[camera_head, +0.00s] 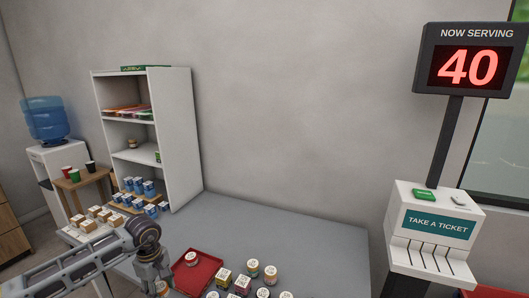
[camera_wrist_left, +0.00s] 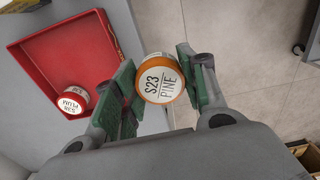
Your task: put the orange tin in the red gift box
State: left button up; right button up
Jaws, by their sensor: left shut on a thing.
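My left gripper (camera_wrist_left: 160,85) is shut on the orange tin (camera_wrist_left: 160,70), whose white lid reads "S23 PINE". The tin sits between the green finger pads in the left wrist view. In the head view the left gripper (camera_head: 156,279) is at the lower edge, left of the red box, with the orange tin (camera_head: 162,288) partly visible. A shallow, open red box (camera_wrist_left: 22,62) is left of the gripper in the wrist view; it also shows in the head view (camera_head: 212,262). One white-lidded tin (camera_wrist_left: 72,101) is inside it. I cannot tell whether this is the gift box. My right gripper is out of view.
Several labelled jars (camera_head: 242,284) stand right of the red box. Rows of small boxes (camera_head: 140,188) stand by the white shelf (camera_head: 178,140). The grey counter (camera_head: 300,235) is clear behind the jars. A ticket machine (camera_head: 435,235) stands at right.

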pick_arm(q)
jog(key=shift+s+d+f+m, duration=0.2)
jog(key=shift+d+f+m, duration=0.15)
jog(key=shift+m, duration=0.55)
jog(key=m, duration=0.1)
jog(key=d+m, duration=0.1)
jog(key=shift+s+d+f+m, duration=0.25)
jog(key=shift+s+f+m, duration=0.05)
jog(key=shift+f+m, duration=0.1)
jog(key=s+d+f+m, duration=0.2)
jog(key=d+m, duration=0.6)
jog(key=m, duration=0.1)
jog(key=shift+s+f, duration=0.15)
jog(key=shift+s, duration=0.15)
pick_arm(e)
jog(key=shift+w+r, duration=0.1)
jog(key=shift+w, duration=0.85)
